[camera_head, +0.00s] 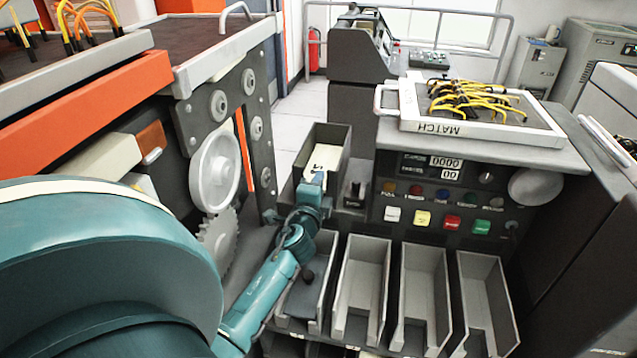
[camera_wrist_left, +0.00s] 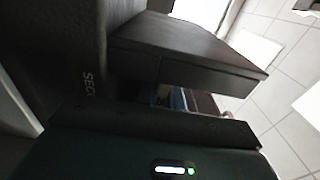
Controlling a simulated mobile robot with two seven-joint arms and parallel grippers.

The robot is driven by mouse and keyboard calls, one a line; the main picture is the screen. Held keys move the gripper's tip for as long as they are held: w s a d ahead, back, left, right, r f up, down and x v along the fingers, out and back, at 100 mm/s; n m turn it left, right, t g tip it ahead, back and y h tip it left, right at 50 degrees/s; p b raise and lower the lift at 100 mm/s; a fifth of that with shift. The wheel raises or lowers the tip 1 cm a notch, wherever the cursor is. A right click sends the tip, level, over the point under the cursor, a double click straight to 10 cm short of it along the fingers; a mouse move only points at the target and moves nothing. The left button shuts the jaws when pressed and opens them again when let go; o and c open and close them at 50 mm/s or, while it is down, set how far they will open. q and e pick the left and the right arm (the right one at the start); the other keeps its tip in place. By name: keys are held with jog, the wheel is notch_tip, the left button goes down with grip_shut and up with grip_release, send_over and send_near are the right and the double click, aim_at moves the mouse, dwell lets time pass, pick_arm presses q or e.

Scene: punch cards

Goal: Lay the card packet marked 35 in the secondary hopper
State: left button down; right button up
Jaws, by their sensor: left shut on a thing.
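My left gripper (camera_head: 314,183) is shut on a cream card packet (camera_head: 325,156) at the dark hopper (camera_head: 325,132) in the middle of the head view. The packet is inside the hopper's open top, between its walls. A dark mark shows on it, too small to read. I cannot tell whether it touches the hopper floor. In the left wrist view a dark wall bears pale letters starting "SEC" (camera_wrist_left: 88,90), the rest cut off. The packet's near end is hidden by the gripper. My right gripper is not in view.
Several grey open bins (camera_head: 362,290) stand in a row at the front. A panel with coloured buttons (camera_head: 452,224) and counters is to the right, below a framed board of yellow wires (camera_head: 480,120). A white wheel (camera_head: 215,170) and toothed gear are left of my arm.

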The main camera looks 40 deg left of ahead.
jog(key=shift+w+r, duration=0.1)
pick_arm(q)
jog(key=c, duration=1.5)
grip_release()
jog(key=shift+f, duration=0.1)
jog(key=shift+o, duration=0.2)
jog(key=shift+s, duration=0.1)
